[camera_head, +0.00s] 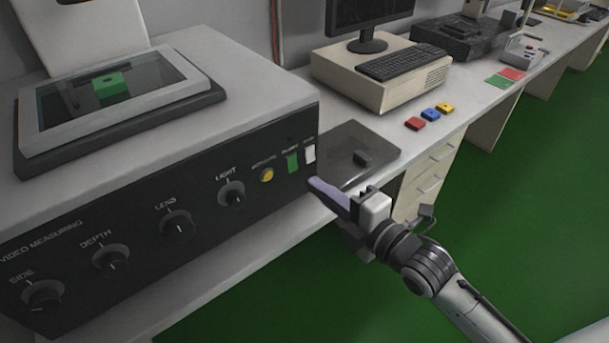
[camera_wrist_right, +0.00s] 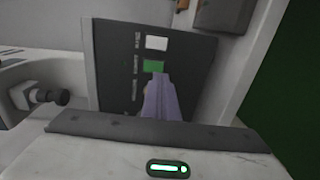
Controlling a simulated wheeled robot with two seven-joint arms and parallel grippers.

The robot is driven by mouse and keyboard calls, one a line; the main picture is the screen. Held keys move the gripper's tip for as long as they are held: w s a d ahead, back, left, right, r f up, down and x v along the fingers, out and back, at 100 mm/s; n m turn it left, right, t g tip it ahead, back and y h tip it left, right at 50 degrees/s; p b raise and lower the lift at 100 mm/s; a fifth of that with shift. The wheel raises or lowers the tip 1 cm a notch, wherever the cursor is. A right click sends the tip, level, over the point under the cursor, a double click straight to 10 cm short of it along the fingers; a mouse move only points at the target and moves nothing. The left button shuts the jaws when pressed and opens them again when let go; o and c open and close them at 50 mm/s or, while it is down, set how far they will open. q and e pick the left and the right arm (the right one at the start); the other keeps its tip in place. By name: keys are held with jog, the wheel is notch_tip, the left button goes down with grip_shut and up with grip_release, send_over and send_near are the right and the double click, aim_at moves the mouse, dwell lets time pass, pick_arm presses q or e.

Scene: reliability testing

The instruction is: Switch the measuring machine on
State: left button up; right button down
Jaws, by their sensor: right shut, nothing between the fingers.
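The measuring machine (camera_head: 140,190) is a large box with a dark front panel at the left of the head view. Its panel carries several round knobs, a yellow button (camera_head: 267,175), a green switch (camera_head: 292,162) and a white switch (camera_head: 310,153). My right gripper (camera_head: 318,186) is shut and empty, with its pale purple fingers close to the panel, just below the white switch. In the right wrist view the fingertips (camera_wrist_right: 155,76) overlap the lower edge of the green switch (camera_wrist_right: 153,66), with the white switch (camera_wrist_right: 157,43) above. I cannot tell whether they touch the panel. My left gripper is not in view.
A dark plate (camera_head: 352,150) with a small black block lies on the bench right of the machine. A computer with a keyboard (camera_head: 404,62) stands behind it. Red, blue and yellow pieces (camera_head: 430,114) lie near the bench edge. Green floor (camera_head: 520,200) is open at right.

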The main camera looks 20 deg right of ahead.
jog(key=x, duration=0.5)
jog(key=shift+w+a, duration=0.1)
jog(key=shift+w, duration=0.05)
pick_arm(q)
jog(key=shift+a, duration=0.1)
pick_arm(e)
jog(key=shift+w+t+b, duration=0.15)
jog(key=shift+t+b, duration=0.15)
jog(key=shift+b, duration=0.15)
jog(key=shift+f, duration=0.1)
jog(key=shift+s+f, duration=0.1)
jog(key=shift+s, duration=0.45)
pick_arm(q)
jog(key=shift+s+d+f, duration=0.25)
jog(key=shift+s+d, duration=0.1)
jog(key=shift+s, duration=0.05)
pick_arm(e)
send_near(294, 170)
jog(key=s+d+f, duration=0.2)
jog(key=s, duration=0.4)
jog(key=shift+s+d, duration=0.3)
jog(key=shift+s, duration=0.1)
